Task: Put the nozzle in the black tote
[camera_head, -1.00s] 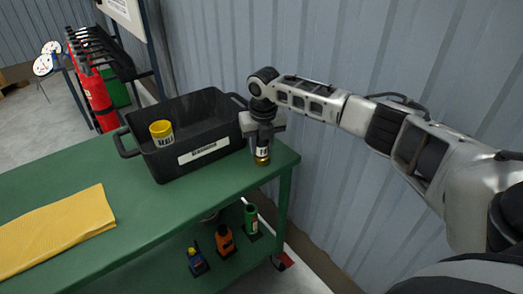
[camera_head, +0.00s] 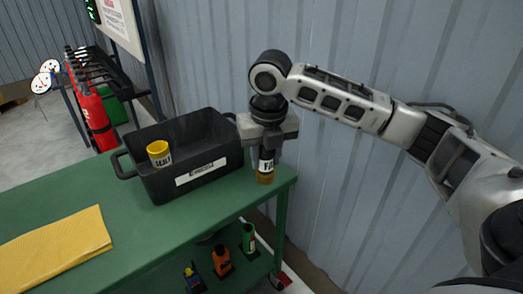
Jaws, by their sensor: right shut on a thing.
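The nozzle (camera_head: 266,166) is a small upright cylinder, dark above with a white label and a brass-yellow lower end. My right gripper (camera_head: 267,143) points down and is shut on its upper part. The nozzle is at the table's right end, right of the tote and outside it; I cannot tell whether its lower end touches the table. The black tote (camera_head: 209,171) is open at the top, has a white label on its front, and stands on the green table. A yellow cylinder with a white label (camera_head: 158,153) is inside the tote's left part. My left gripper is not in view.
The green table (camera_head: 137,228) is bare in front of the tote. A yellow cloth (camera_head: 55,245) lies at its left. An orange bottle (camera_head: 222,260) and a green one (camera_head: 248,238) stand on the lower shelf. A corrugated wall (camera_head: 400,60) rises close behind.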

